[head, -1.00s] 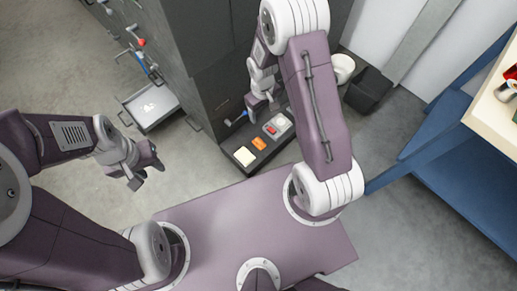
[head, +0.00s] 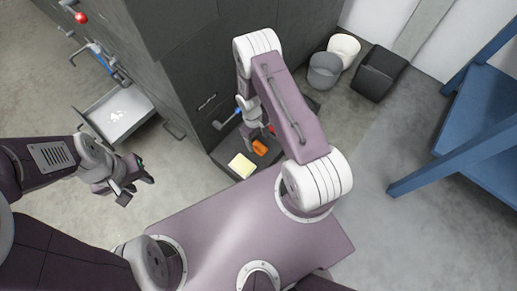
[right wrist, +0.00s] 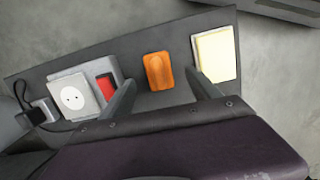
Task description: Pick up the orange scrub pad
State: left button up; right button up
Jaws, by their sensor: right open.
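The orange scrub pad (head: 260,147) lies flat on a dark low shelf at the cabinet's foot, between a pale yellow pad and a red item. It also shows in the right wrist view (right wrist: 158,71). My right gripper (right wrist: 160,80) is open and empty. Its fingers point towards the scrub pad, one to each side of it in the picture; I cannot tell the height between them. In the head view the right gripper (head: 252,138) partly covers the shelf next to the pad. My left gripper (head: 136,187) looks open and empty, over bare floor.
The shelf (right wrist: 215,18) also holds the yellow pad (right wrist: 213,54), the red item (right wrist: 106,87) and a white box (right wrist: 76,98) near a black cable. The dark cabinet (head: 185,75) rises behind. Bins (head: 325,70) and a blue frame (head: 455,140) stand right.

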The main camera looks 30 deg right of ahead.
aim_at(259, 144)
jog(key=f+b, duration=0.5)
jog(key=shift+s+d+f, duration=0.1)
jog(key=shift+d+f, duration=0.1)
jog(key=shift+d, duration=0.05)
jog(key=shift+r, duration=0.2)
